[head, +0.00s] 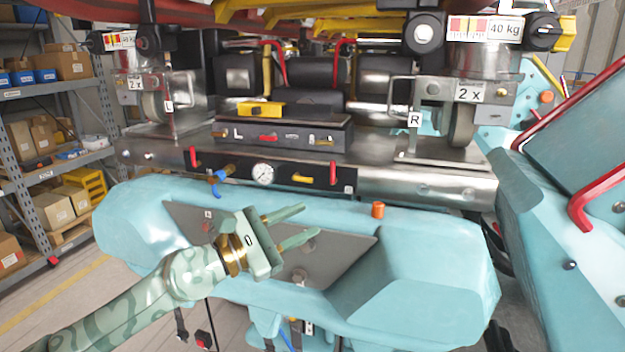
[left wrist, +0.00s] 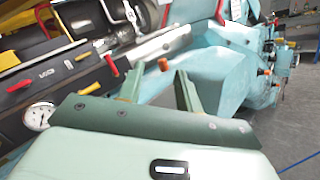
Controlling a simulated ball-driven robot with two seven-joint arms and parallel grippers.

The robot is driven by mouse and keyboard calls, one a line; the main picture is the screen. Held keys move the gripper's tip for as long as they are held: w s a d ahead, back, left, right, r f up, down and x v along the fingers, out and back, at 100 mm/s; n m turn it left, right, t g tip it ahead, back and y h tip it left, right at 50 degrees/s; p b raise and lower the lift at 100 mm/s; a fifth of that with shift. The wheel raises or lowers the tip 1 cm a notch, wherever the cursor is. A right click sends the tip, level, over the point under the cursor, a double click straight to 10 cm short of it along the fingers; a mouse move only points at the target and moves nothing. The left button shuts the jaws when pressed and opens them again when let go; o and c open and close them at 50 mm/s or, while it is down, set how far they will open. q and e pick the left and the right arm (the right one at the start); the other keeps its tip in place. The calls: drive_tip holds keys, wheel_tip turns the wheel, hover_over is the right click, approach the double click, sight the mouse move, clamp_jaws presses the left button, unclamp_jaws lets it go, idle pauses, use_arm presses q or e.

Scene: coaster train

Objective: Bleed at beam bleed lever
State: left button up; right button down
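The metal beam (head: 420,185) crosses the head view and carries a dark panel (head: 235,168) with a round gauge (head: 262,174). No readable label tells which is the bleed lever. My left gripper (head: 308,221) is open and empty, below and in front of the panel, apart from the levers. The left wrist view shows its spread fingers (left wrist: 158,80) and the gauge (left wrist: 38,117).
A turquoise body (head: 440,270) with an orange knob (head: 377,210) lies below the beam. A box (head: 285,138) with small levers sits above it. A turquoise structure with a red rail (head: 585,190) stands at the right. Shelves (head: 40,92) stand at the left.

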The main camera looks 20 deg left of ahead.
use_arm(q)
drive_tip(key=w+a+r+m+g+y, duration=0.1)
drive_tip(key=w+a+m+y, duration=0.15)
drive_tip(key=m, duration=0.25)
drive_tip(key=m+y, duration=0.4)
drive_tip(key=y, duration=0.1)
approach(310, 181)
drive_tip(key=p+x, duration=0.5)
drive_tip(key=x, duration=0.2)
drive_tip(key=shift+w+d, duration=0.15)
drive_tip(key=shift+w+d+f, duration=0.15)
drive_tip(key=shift+w+f, duration=0.1)
drive_tip(key=shift+w, duration=0.2)
clamp_jaws()
